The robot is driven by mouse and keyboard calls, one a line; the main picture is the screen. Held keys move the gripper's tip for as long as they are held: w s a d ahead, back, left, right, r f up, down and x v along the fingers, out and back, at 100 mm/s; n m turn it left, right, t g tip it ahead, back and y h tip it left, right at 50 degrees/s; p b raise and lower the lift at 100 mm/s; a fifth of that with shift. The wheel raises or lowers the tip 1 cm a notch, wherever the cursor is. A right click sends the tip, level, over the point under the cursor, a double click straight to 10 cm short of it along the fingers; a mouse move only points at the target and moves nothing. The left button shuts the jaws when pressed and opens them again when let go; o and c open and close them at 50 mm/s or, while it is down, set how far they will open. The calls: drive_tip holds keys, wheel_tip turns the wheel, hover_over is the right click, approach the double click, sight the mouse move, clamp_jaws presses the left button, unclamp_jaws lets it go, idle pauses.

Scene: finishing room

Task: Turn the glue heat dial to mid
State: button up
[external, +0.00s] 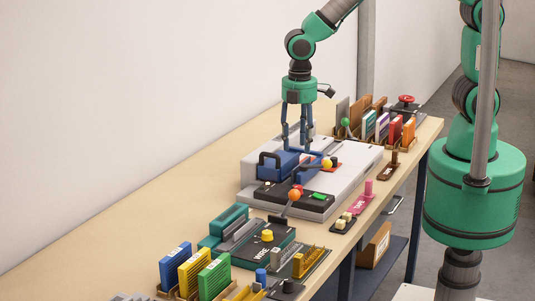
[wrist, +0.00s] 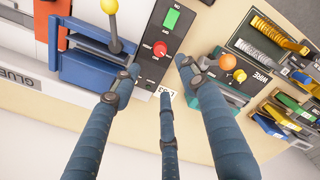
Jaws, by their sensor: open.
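The glue binding machine is a light grey body (external: 250,178) with a blue clamp (external: 290,164) and a black front panel (external: 310,207). In the wrist view its black panel (wrist: 150,70) carries a red dial (wrist: 160,49) beside a green block (wrist: 171,18). The dial's small marks are too small to read, so I cannot tell its setting. I cannot make out the dial clearly in the external view. My gripper (external: 297,148) points down above the machine; its fingers (wrist: 160,76) are spread and empty, apart from the dial.
A yellow-ball lever (external: 327,163) rises from the glue machine. The wire machine (external: 255,242) has an orange-ball lever (external: 295,195) leaning near the black panel. Coloured racks (external: 195,275) stand at the near end. Bare tabletop (external: 120,215) lies along the wall.

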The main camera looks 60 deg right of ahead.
sight(298, 186)
wheel_tip(298, 186, down, 14)
drive_tip(key=shift+r+b, duration=0.15)
drive_tip(key=shift+b, duration=0.75)
clamp_jaws()
